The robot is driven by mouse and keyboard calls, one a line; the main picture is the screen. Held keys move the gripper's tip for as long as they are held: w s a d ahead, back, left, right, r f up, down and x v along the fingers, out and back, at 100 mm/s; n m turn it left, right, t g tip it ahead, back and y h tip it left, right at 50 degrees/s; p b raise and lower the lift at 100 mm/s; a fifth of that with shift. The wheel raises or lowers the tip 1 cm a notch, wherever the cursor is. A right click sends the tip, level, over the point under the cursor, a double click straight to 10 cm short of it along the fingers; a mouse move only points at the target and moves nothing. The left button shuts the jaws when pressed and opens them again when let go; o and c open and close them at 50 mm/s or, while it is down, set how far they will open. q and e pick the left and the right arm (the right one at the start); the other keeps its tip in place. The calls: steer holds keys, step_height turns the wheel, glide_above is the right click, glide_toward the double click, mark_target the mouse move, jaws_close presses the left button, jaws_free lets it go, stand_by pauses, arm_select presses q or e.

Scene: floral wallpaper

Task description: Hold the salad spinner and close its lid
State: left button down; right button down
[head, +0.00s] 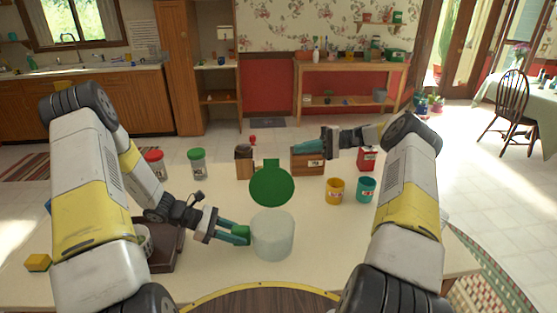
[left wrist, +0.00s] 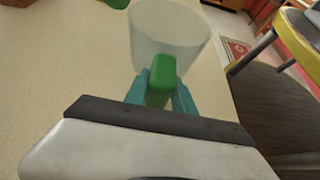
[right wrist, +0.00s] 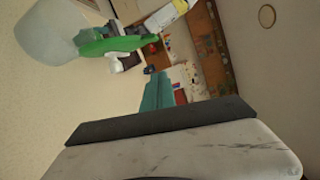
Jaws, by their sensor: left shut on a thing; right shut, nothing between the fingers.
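The salad spinner has a clear, whitish bowl (head: 273,240) standing on the table and a round green lid (head: 271,188) tilted up open at its back, a tab at its top. My left gripper (head: 241,234) is shut on the spinner's green handle at the bowl's left side. The left wrist view shows the green handle (left wrist: 160,78) between the teal fingers, with the bowl (left wrist: 168,38) beyond. My right gripper (head: 298,147) is shut and empty, above and behind the lid, a little right of it. The right wrist view shows the lid (right wrist: 110,45) apart from the fingers (right wrist: 158,92).
A wooden box (head: 308,162) stands behind the lid, below my right gripper. A yellow cup (head: 334,190) and a teal cup (head: 366,189) stand to the right. A brown tray (head: 165,250) lies left. The table right of the bowl is clear.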

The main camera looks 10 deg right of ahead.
mark_target(278, 159)
steer(key=shift+y, duration=0.4)
steer(key=s+a, duration=0.1)
steer(key=a, duration=0.1)
steer(key=s+a, duration=0.2)
steer(key=a, duration=0.1)
steer(key=s+a, duration=0.1)
steer(key=a, duration=0.2)
steer(key=shift+s+a+f, duration=0.2)
steer(key=shift+f, duration=0.1)
steer(key=shift+s+a, duration=0.1)
steer(key=shift+s, duration=0.45)
